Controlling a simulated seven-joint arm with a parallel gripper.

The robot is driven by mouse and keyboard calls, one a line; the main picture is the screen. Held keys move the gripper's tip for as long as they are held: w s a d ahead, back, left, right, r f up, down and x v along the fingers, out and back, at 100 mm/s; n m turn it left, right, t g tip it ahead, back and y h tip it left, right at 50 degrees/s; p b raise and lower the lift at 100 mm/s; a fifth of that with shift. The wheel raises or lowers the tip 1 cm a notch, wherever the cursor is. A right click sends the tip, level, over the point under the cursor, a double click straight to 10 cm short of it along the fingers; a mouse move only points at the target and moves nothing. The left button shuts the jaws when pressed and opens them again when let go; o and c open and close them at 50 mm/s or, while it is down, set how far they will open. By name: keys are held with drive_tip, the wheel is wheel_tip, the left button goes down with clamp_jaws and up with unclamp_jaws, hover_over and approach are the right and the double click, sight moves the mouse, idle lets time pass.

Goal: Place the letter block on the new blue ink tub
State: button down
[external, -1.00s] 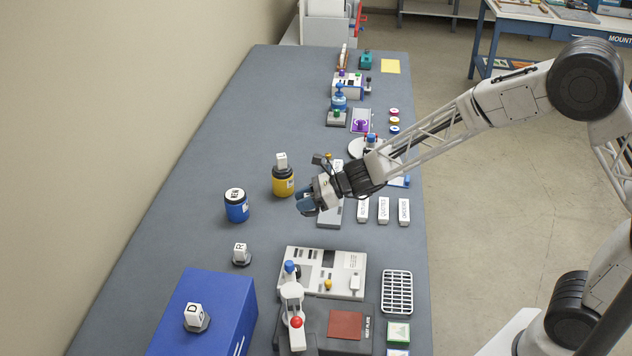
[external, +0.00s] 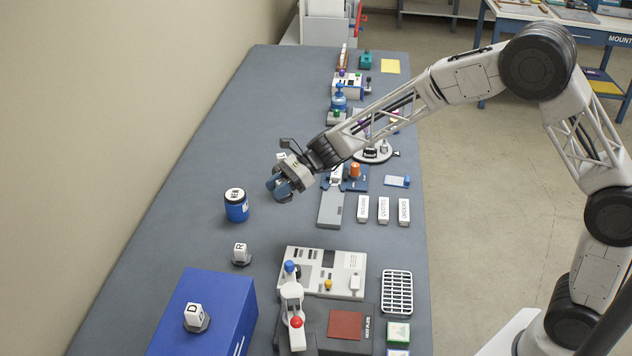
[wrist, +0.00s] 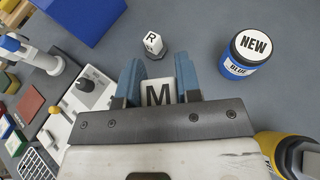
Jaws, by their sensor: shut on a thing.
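My gripper (external: 280,187) is raised above the table, in front of the yellow tub's spot. In the wrist view its blue fingers (wrist: 160,82) are shut on a white letter block marked M (wrist: 160,93). The external view hides this block behind the fingers. The new blue ink tub (external: 236,208) stands upright to the left of my gripper, with a white label on its black lid. In the wrist view the blue tub (wrist: 236,70) reads NEW and BLUE, and nothing rests on it. The held block is apart from it.
A yellow tub (wrist: 268,143) is at the wrist view's lower right, mostly hidden externally. An R block (external: 240,249) stands in front of the blue tub; a D block (external: 194,312) is on a blue box (external: 232,290). The table left of the blue tub is clear.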

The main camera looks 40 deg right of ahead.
drive_tip(key=shift+w+a+n+g, duration=0.25)
drive_tip(key=shift+w+n+g, duration=0.2)
drive_tip(key=shift+n+g, duration=0.15)
drive_tip(key=shift+w+a, duration=0.1)
drive_tip(key=shift+w, duration=0.05)
hover_over(230, 196)
drive_tip(key=shift+f, duration=0.7)
idle(0.4)
drive_tip(key=shift+f, duration=1.75)
drive_tip(key=shift+f, duration=0.15)
drive_tip(key=c, duration=0.8)
unclamp_jaws()
